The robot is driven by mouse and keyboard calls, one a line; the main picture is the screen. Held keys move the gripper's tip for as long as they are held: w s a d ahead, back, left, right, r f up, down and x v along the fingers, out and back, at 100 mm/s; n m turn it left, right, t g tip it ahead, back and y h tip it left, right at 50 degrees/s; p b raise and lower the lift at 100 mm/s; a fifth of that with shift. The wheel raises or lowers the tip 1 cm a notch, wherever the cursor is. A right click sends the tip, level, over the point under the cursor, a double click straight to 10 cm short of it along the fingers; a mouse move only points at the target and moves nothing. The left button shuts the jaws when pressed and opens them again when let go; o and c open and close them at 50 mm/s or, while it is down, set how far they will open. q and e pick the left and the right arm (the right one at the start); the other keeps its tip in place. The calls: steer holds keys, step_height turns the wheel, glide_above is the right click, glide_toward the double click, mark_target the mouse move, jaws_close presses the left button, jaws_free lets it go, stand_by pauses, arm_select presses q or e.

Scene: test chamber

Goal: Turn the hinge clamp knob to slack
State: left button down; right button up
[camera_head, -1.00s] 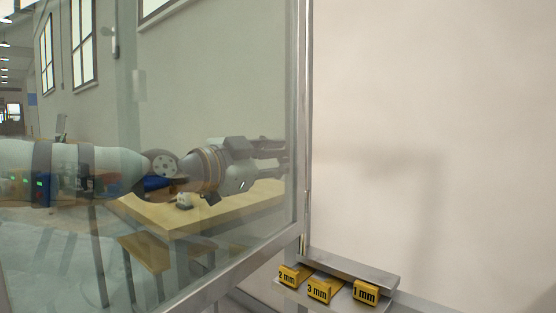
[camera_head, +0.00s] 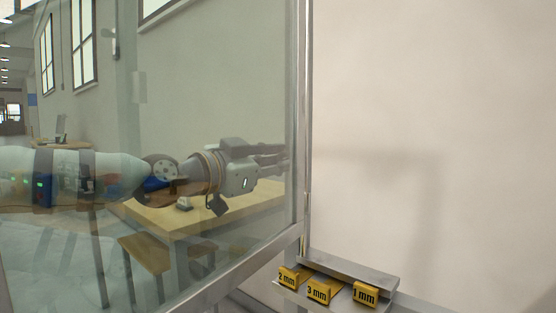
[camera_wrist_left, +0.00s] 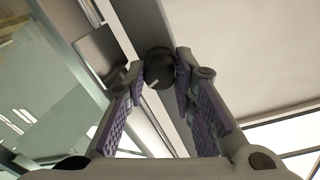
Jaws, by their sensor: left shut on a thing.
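The hinge clamp knob (camera_wrist_left: 160,66) is a dark round knob with a pale mark on its face, in the upper middle of the left wrist view. It sits against a grey metal post (camera_wrist_left: 143,28). My left gripper (camera_wrist_left: 160,72) is shut on the knob, with one finger on each side. In the head view my left gripper (camera_head: 282,156) reaches from the left and shows through the glass panel, its fingertips near the upright metal frame (camera_head: 301,120). The knob cannot be made out in the head view. My right gripper is not in view.
The glass panel (camera_head: 215,85) fills the left of the head view. Yellow blocks marked 2 mm (camera_head: 289,279), 3 mm (camera_head: 318,291) and 1 mm (camera_head: 364,294) sit on a metal shelf (camera_head: 345,264) at the lower right. A wooden table (camera_head: 210,219) shows through the glass.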

arm_select(q)
steer(key=shift+n, duration=1.9)
steer(key=c, duration=1.6)
jaws_free()
